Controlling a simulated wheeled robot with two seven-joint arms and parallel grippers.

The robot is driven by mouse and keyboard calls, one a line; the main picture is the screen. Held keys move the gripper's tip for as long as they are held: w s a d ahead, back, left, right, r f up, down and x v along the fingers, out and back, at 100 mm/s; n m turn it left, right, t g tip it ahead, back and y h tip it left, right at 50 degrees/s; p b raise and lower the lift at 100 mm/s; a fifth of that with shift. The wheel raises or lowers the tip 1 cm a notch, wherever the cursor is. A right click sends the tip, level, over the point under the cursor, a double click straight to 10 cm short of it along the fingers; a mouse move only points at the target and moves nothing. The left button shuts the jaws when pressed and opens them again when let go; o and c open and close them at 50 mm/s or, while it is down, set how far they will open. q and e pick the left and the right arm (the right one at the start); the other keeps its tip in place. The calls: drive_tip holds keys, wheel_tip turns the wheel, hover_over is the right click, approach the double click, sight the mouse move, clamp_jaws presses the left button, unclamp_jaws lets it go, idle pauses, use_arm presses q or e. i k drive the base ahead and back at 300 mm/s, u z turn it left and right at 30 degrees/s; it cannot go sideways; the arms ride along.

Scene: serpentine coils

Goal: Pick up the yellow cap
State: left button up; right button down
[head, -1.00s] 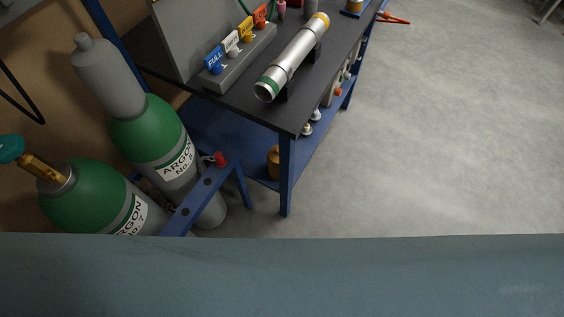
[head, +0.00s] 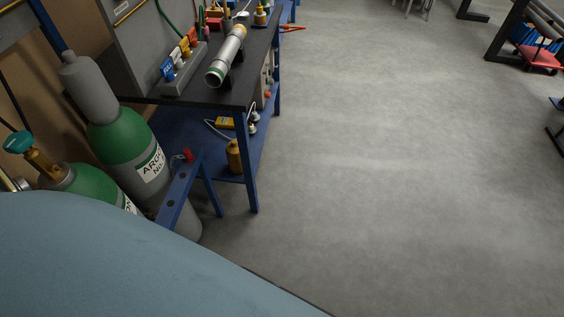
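A silver tube (head: 224,60) lies on grey supports on the dark workbench top. It has a green band at its near end and a yellow end (head: 240,29) at its far end. I cannot tell whether this yellow end is a separate cap. A brass-yellow cylinder (head: 234,157) stands on the blue lower shelf under the bench. Neither of my grippers is in view.
The workbench (head: 215,97) has blue legs and coloured tags (head: 183,48) on a grey block. Green argon bottles (head: 122,142) stand at the left behind a blue bracket (head: 180,192). A blue-grey surface hides the lower left.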

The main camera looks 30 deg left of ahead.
sight(231, 150)
drive_tip(key=z, duration=0.4)
drive_tip(key=i, duration=0.55)
drive_tip(key=u, duration=0.45)
drive_tip(key=i, duration=2.05)
drive_tip(key=u, duration=1.65)
drive_tip(key=i, duration=1)
drive_tip(key=u, duration=1.45)
drive_tip(key=i, duration=0.25)
drive_tip(key=u, duration=0.1)
